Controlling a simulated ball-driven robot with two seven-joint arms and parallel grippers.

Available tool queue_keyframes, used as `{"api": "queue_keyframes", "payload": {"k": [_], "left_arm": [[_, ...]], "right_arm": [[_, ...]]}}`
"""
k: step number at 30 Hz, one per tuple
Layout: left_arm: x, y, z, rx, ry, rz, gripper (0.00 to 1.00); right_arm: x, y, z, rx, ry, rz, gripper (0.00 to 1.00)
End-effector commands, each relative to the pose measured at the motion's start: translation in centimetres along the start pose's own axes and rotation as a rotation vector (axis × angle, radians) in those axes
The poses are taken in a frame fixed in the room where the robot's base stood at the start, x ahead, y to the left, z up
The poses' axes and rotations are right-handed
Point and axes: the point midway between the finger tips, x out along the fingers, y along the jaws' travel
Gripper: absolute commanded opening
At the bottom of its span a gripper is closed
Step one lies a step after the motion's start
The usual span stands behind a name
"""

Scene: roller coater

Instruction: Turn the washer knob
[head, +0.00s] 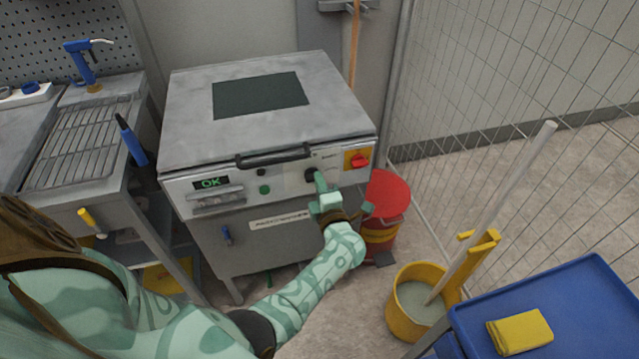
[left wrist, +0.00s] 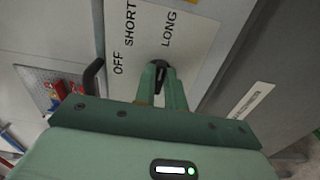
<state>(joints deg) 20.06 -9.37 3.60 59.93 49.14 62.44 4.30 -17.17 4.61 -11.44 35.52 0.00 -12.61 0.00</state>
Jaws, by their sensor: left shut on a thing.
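The washer (head: 200,130) is a grey metal cabinet with a flat lid, a black handle and a front control panel. Its black knob (head: 311,174) sits on the panel, right of a small green button. In the left wrist view the knob (left wrist: 160,67) stands beside the printed words OFF, SHORT and LONG. My left gripper (head: 319,180) is at the panel, shut on the knob; its two green fingers (left wrist: 161,82) flank it in the wrist view. Which word the knob points at I cannot tell. My right gripper is out of view.
A red switch (head: 358,160) on a yellow plate is right of the knob. A lit display (head: 211,183) reads OK. A red bin (head: 385,205), yellow mop bucket (head: 408,325) and blue cart (head: 590,315) stand right. A sink bench (head: 75,195) adjoins left.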

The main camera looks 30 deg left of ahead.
Motion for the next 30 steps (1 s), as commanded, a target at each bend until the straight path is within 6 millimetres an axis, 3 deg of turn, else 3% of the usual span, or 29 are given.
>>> {"api": "queue_keyframes", "payload": {"k": [4,5,7,23,26,30], "left_arm": [[-0.1,-0.2,0.1,0.004,-0.003,-0.004,0.00],[-0.1,-0.2,0.1,0.004,-0.003,-0.004,0.14],[-0.1,-0.2,0.1,0.003,-0.003,-0.003,0.34],[0.0,-0.1,0.0,-0.033,-0.001,0.000,0.34],[0.0,-0.3,-0.1,-0.150,-0.002,0.001,0.34],[0.0,-0.6,-0.2,-0.482,-0.002,-0.001,0.34]], "right_arm": [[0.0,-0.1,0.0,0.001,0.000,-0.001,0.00],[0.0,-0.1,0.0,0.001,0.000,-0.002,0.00],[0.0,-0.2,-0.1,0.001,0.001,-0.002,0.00],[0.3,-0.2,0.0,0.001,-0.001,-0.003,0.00],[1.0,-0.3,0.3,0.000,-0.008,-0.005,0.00],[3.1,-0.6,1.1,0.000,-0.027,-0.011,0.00]]}}
